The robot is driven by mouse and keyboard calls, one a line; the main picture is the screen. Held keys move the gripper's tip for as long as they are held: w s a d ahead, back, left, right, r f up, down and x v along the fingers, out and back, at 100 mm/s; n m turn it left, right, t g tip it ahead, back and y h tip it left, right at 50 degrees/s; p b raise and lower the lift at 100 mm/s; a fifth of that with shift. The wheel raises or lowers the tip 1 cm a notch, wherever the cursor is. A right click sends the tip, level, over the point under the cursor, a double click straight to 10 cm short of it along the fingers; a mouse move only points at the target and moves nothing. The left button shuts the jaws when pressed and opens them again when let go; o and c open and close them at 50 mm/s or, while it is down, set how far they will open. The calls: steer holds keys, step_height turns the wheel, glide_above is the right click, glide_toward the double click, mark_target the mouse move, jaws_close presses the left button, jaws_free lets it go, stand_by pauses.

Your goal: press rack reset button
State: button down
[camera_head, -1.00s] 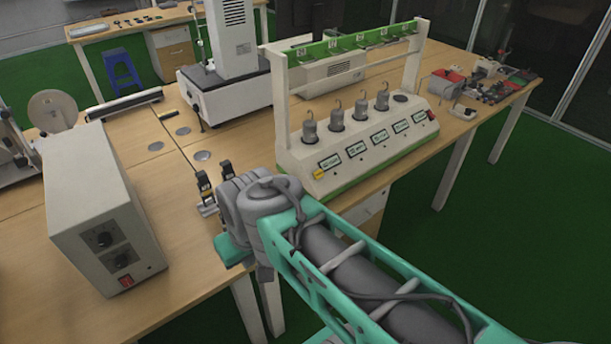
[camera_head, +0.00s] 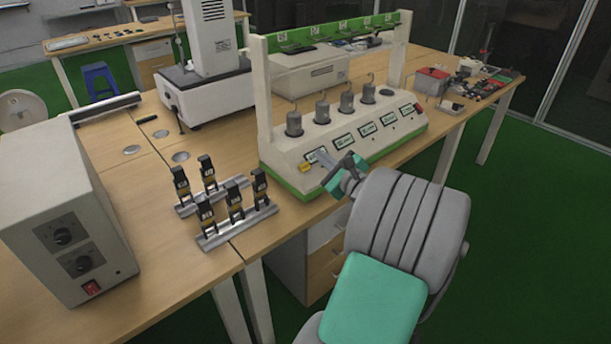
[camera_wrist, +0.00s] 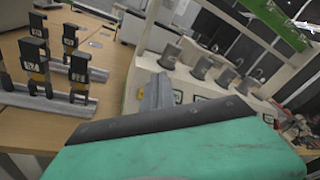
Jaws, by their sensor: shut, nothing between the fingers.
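The white and green test rack (camera_head: 284,153) stands on the wooden table, with a row of grey hooked weights and a row of small displays on its sloped front. A yellow button or switch (camera_head: 305,167) is at the left end of that front, and a red switch (camera_head: 418,108) is at the right end. My gripper (camera_head: 322,157) is shut and empty, over the left part of the sloped front, close to the yellow part. Its tip (camera_wrist: 158,92) also shows in the wrist view. I cannot tell whether it touches the panel. Part of the front is hidden behind it.
Black clips on metal rails (camera_head: 222,205) stand left of the rack. A beige power box (camera_head: 60,215) sits at the far left, and a white instrument (camera_head: 205,90) is behind. Small parts and a red box (camera_head: 432,80) lie at the far right end of the table.

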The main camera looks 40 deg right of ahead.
mark_target(305, 167)
steer(key=shift+s+d+r+m+h, duration=0.15)
steer(key=shift+s+d+m+h, duration=0.2)
steer(key=shift+d+m, duration=0.3)
steer(key=shift+w+a+f+b, duration=0.1)
steer(key=shift+w+f+b, duration=1.1)
steer(key=shift+w+f, duration=0.4)
steer(key=shift+w+f+b, duration=1.15)
steer(key=shift+w+f, duration=0.2)
steer(key=shift+f, duration=0.3)
steer(key=shift+f, duration=0.1)
steer(key=shift+w+f, duration=0.25)
